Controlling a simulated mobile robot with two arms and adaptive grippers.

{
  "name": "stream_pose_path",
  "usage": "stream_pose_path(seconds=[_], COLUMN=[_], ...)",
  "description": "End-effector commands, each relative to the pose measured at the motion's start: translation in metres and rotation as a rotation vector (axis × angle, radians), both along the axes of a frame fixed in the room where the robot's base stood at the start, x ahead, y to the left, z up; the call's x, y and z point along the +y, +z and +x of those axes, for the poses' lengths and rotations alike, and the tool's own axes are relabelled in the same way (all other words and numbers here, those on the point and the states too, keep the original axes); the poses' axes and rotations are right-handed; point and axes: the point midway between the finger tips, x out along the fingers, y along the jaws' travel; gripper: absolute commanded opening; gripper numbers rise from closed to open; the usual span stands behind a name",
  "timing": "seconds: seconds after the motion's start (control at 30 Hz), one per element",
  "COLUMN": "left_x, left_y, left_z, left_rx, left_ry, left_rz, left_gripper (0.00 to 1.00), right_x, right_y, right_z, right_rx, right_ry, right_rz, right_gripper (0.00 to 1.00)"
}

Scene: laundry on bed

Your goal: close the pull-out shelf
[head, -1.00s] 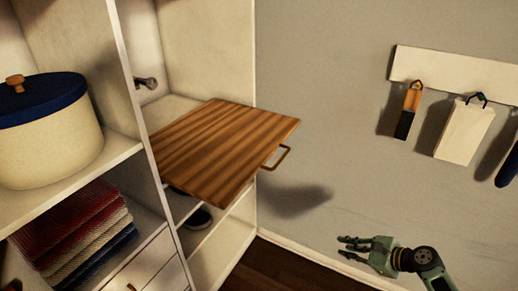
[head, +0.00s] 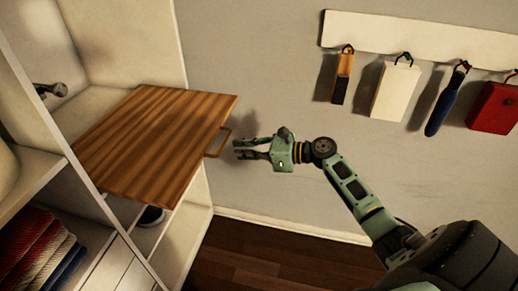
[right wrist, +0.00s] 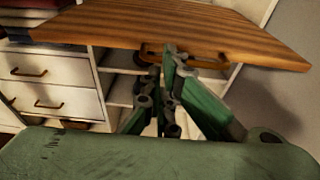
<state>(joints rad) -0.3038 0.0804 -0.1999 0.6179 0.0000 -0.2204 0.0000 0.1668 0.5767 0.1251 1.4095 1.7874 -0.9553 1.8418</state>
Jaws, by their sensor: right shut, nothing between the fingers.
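The pull-out shelf (head: 155,140) is a striped wooden board that sticks out of a white cabinet, with a brass handle (head: 219,143) on its front edge. My right gripper (head: 236,149) is just to the right of the handle in the head view, with a small gap showing. In the right wrist view the gripper's fingers (right wrist: 165,70) are together and empty, in front of the shelf (right wrist: 190,25). They partly cover the handle (right wrist: 195,60); I cannot tell whether they touch it. My left gripper is not in view.
The white cabinet (head: 195,245) has drawers and folded cloths (head: 35,250) at the lower left. The floor (head: 260,260) below is clear.

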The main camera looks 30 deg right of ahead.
Motion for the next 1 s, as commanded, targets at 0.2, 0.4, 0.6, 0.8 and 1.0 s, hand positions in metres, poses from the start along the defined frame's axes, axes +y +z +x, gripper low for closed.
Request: stream_pose_path(seconds=[0.2,0.4,0.6,0.8,1.0], left_x=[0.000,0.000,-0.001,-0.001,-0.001], left_y=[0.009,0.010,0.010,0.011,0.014], left_z=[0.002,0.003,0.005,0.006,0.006], left_rx=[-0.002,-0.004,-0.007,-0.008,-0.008], left_ry=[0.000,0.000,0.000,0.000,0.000], left_rz=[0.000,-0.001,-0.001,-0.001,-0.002], left_gripper=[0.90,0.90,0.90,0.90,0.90], right_x=[0.021,0.029,0.029,0.030,0.048], right_y=[-0.005,-0.009,-0.010,-0.009,-0.007], right_z=[0.025,0.032,0.032,0.034,0.048], right_rx=[-0.001,0.001,0.001,0.000,-0.002], right_ry=[0.000,0.001,0.000,0.000,0.001], right_rz=[0.001,-0.001,-0.001,0.000,0.002], right_gripper=[0.00,0.00,0.00,0.00,0.00])
